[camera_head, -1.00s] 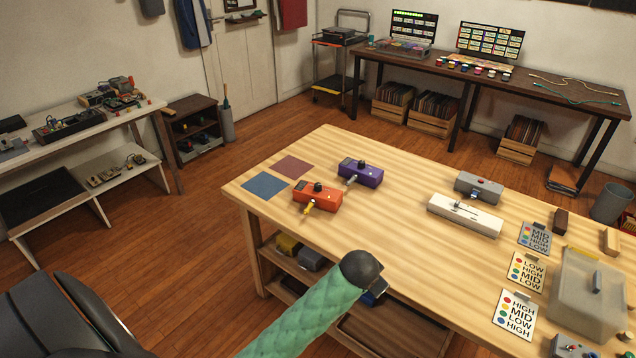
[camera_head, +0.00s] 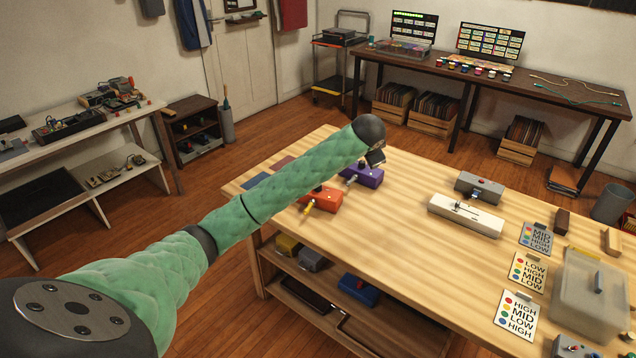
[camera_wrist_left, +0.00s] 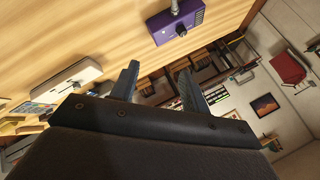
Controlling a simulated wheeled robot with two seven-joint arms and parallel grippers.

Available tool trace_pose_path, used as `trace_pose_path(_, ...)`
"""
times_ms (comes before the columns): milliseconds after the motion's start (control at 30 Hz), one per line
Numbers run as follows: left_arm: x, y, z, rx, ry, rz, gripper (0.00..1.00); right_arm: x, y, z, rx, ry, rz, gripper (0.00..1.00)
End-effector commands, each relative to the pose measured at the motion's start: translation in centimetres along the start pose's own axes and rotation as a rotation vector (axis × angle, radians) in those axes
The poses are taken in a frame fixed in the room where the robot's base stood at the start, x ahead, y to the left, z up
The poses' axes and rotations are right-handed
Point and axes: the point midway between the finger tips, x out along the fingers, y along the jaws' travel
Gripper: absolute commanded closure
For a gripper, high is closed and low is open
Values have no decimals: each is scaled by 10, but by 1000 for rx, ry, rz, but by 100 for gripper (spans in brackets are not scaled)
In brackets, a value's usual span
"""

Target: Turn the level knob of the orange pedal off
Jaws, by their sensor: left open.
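The orange pedal (camera_head: 329,201) sits on the wooden table, partly covered by my green left arm. Its yellow plug (camera_head: 308,207) points to the front left; its black knob is mostly hidden by the arm. The purple pedal (camera_head: 370,177) stands just behind and right of it, and also shows in the left wrist view (camera_wrist_left: 181,24). My left gripper (camera_wrist_left: 158,80) is open and empty in the left wrist view. In the head view the arm's end is above the purple pedal, past the orange one. The orange pedal is not visible in the wrist view. My right gripper is not in view.
A grey pedal (camera_head: 478,187) and a white device (camera_head: 465,216) stand mid-table. Cards reading HIGH, MID and LOW (camera_head: 517,314) and a clear box (camera_head: 588,290) are at the right. Blue and red mats (camera_head: 257,180) lie behind my arm. The table's centre is clear.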

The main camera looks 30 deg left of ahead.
Motion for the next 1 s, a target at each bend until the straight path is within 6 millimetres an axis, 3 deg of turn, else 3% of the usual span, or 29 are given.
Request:
trace_pose_path(33,3,-23,3,20,-27,-1,54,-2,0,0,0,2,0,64)
trace_pose_path(167,14,-64,18,87,-101,36,54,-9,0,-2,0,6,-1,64)
trace_pose_path(333,41,-107,65,214,-227,169,54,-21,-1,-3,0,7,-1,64)
trace_pose_path(433,58,-112,96,303,-276,286,54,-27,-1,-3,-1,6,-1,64)
trace_pose_path(600,78,-102,136,472,-288,501,54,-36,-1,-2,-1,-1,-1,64)
trace_pose_path(800,81,-86,151,715,-201,688,54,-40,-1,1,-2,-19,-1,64)
trace_pose_path(1000,78,-83,152,861,-144,734,54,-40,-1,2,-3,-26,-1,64)
